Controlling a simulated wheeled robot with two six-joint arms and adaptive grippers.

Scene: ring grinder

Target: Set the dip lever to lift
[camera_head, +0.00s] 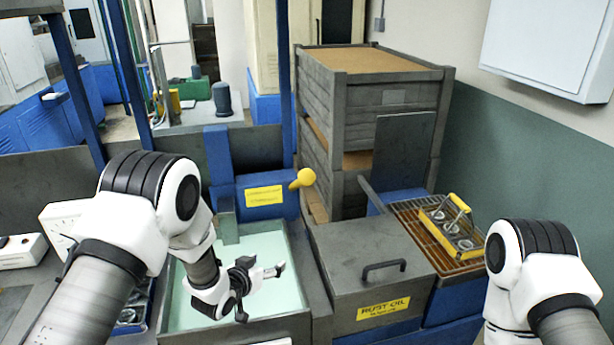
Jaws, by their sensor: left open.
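The dip lever appears to be the short handle with a round yellow knob (303,178) on the right side of a blue box (285,206) with a yellow label. The lettering on that label is too small to read. My left gripper (262,292) is open and empty over the pale green liquid of the tank (178,322), in front of and below the knob and apart from it. My right arm comes in at the right edge; its gripper is out of view.
A grey lidded bin (355,245) labelled "RUST OIL" stands right of the tank. A yellow-handled carrier (450,222) with metal rings sits on a rack (408,213) farther right. Stacked grey crates (390,98) rise behind. A blue post (284,90) stands behind the lever box.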

